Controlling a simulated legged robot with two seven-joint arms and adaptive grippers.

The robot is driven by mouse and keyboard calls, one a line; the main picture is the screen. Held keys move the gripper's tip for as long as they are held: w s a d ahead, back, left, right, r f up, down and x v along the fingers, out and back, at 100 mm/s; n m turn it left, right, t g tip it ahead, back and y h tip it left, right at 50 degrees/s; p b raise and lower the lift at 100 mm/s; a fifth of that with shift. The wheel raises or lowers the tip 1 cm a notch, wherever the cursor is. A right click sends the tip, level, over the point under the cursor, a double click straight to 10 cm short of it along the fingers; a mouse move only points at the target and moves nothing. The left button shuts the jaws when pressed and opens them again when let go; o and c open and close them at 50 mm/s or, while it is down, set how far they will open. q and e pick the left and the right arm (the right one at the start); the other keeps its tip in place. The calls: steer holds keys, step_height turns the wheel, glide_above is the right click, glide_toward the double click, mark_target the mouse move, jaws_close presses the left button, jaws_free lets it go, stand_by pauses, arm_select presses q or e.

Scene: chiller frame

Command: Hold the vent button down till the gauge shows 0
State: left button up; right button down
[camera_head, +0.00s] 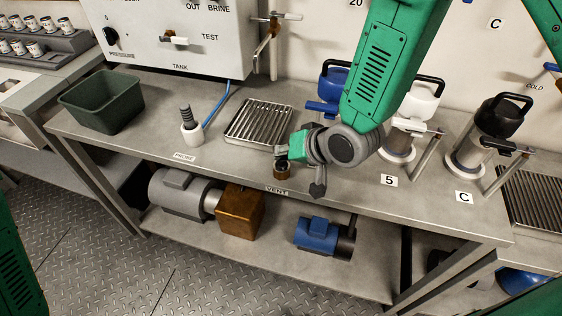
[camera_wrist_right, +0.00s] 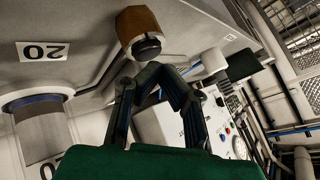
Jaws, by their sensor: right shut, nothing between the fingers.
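The vent button (camera_head: 282,172) is a short brown cylinder with a dark top at the bench's front edge, by the VENT label (camera_head: 277,189). It also shows in the right wrist view (camera_wrist_right: 138,25), just beyond my fingertips. My right gripper (camera_head: 281,153) is shut and empty, its tips right at the button's top. I cannot tell whether they touch it or whether it is pressed down. A white panel (camera_head: 185,45) stands at the back left; no gauge reading can be made out in either view. My left gripper is out of view.
A grooved metal tray (camera_head: 259,122) lies behind the button. A green bin (camera_head: 102,100) and a probe in a white holder (camera_head: 191,129) stand left. A blue container (camera_head: 328,85), a white one (camera_head: 417,102) and a black-topped one (camera_head: 497,115) stand right. A motor and pump sit below.

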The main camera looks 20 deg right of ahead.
mark_target(282, 163)
steer(key=shift+f, duration=0.65)
stand_by(1.6)
steer(key=shift+r, duration=0.1)
stand_by(0.8)
steer(key=shift+r+p, duration=0.6)
steer(key=shift+r, duration=0.25)
steer(key=shift+r, duration=0.1)
step_height(282, 163, up, 5)
steer(key=p, duration=0.4)
steer(key=shift+p, duration=0.35)
